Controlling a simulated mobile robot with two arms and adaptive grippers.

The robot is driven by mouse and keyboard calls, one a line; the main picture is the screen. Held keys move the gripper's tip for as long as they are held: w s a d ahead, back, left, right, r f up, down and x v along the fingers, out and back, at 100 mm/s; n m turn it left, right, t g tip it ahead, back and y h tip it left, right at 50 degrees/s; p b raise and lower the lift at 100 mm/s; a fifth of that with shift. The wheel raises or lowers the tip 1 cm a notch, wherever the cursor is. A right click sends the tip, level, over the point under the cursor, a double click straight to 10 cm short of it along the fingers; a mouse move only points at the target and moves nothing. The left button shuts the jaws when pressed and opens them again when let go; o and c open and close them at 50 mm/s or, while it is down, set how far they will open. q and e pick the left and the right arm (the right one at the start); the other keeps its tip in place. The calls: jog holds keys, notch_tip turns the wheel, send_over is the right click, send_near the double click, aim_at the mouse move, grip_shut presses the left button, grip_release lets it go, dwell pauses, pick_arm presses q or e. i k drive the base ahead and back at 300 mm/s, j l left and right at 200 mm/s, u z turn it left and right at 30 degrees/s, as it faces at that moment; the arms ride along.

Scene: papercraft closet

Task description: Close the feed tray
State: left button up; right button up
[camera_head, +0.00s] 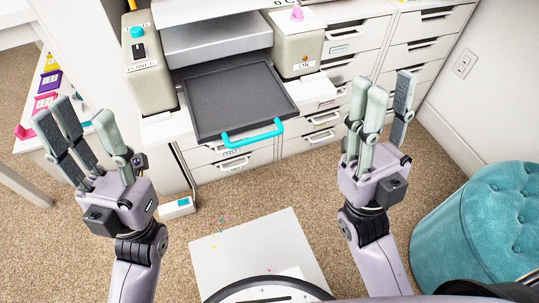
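The feed tray (235,98) is a dark grey flat tray. It is pulled out from the machine toward me at the upper middle of the head view. A teal handle (252,133) runs along its front edge. My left gripper (80,113) is left of the tray, apart from it, with its fingers spread and empty. My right gripper (388,84) is right of the tray and handle, also apart from them, with its fingers spread and empty. The inner end of the tray is hidden under the machine's upper grey part (217,38).
A box with a blue button (148,70) flanks the tray on the left. Another with a pink top (298,45) flanks it on the right. White drawers (425,50) stand at right. A teal stool (485,225) is at lower right.

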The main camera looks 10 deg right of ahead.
aim_at(226, 102)
jog(key=k+j+z, duration=0.1)
jog(key=j+z, duration=0.25)
jog(key=k+j+z, duration=0.1)
jog(key=j+z, duration=0.25)
jog(key=l, duration=0.1)
